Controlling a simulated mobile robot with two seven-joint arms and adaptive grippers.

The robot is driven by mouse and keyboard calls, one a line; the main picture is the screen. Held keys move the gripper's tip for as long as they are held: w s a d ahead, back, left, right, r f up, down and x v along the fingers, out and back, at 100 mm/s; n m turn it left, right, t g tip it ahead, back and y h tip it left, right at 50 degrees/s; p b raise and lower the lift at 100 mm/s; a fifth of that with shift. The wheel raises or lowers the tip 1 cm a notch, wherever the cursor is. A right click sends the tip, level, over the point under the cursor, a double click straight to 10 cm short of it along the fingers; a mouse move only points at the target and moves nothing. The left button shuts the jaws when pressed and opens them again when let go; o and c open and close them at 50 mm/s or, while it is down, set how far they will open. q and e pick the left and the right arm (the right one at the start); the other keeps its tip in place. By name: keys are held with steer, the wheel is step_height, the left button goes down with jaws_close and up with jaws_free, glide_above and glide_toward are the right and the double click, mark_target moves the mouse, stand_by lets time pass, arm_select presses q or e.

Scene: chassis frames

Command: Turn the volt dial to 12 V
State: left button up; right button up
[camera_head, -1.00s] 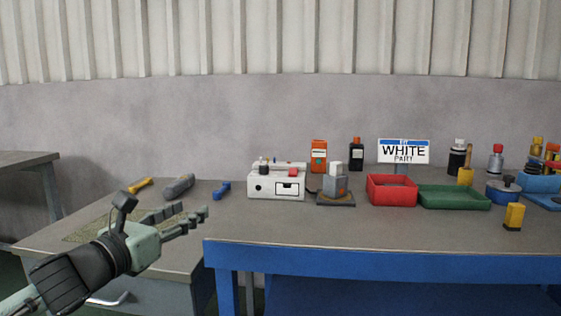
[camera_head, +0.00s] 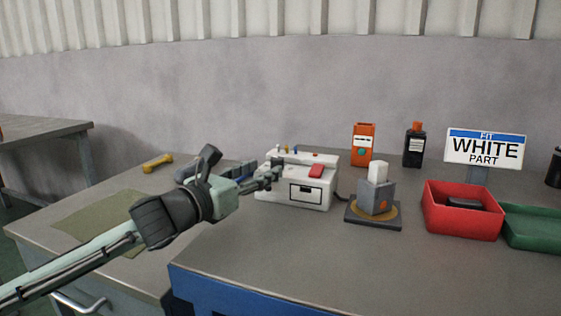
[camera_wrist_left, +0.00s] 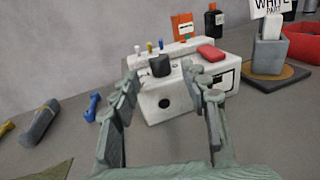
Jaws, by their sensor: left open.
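A white power box (camera_head: 322,196) stands on the workbench, with a dark display window and a red block on it. It also shows in the left wrist view (camera_wrist_left: 222,92). In the head view my gripper hides the dial. My left gripper (camera_head: 270,174) is at the box's left end. In the left wrist view its open fingers (camera_wrist_left: 160,74) appear on either side of the dial; I cannot tell if they touch it. My right gripper is not in view.
A grey block on a dark base (camera_head: 372,211) stands right of the box. A red bin (camera_head: 462,226) and green tray (camera_head: 532,228) lie farther right. An orange device (camera_head: 363,146) and black bottle (camera_head: 414,147) stand behind. The bench front is clear.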

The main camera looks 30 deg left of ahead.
mark_target(273, 163)
arm_select(q)
steer(key=w, duration=0.4)
steer(key=shift+w+r, duration=0.1)
steer(key=shift+w, duration=1.05)
jaws_close()
